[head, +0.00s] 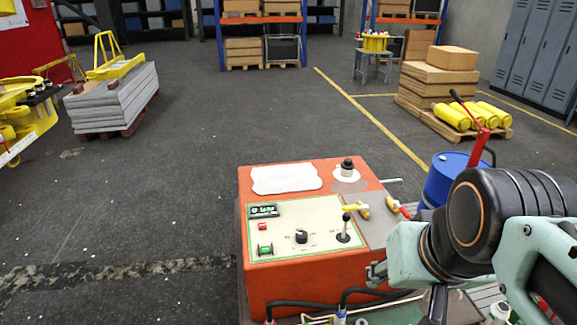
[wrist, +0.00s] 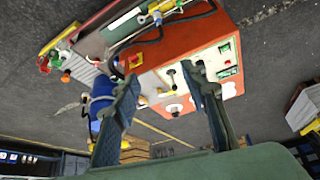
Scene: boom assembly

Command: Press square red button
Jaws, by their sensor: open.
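The square red button (head: 262,226) is small and sits on the cream panel of the orange control box (head: 300,283), below a small dark display (head: 263,211) and above a green switch (head: 264,250). In the wrist view the red button (wrist: 227,62) shows small near the right side of the box, beyond the right finger. My gripper (head: 376,273) is at the box's front right corner in the head view, to the right of the button and apart from it. In the wrist view my gripper (wrist: 160,78) has its fingers spread, with nothing held between them.
A black knob (head: 301,236) and a lever (head: 344,229) stand on the panel between my gripper and the button. A white sheet (head: 286,178) and a black mushroom knob (head: 347,168) are farther back. A blue drum (head: 446,180) stands right. Floor left of the box is clear.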

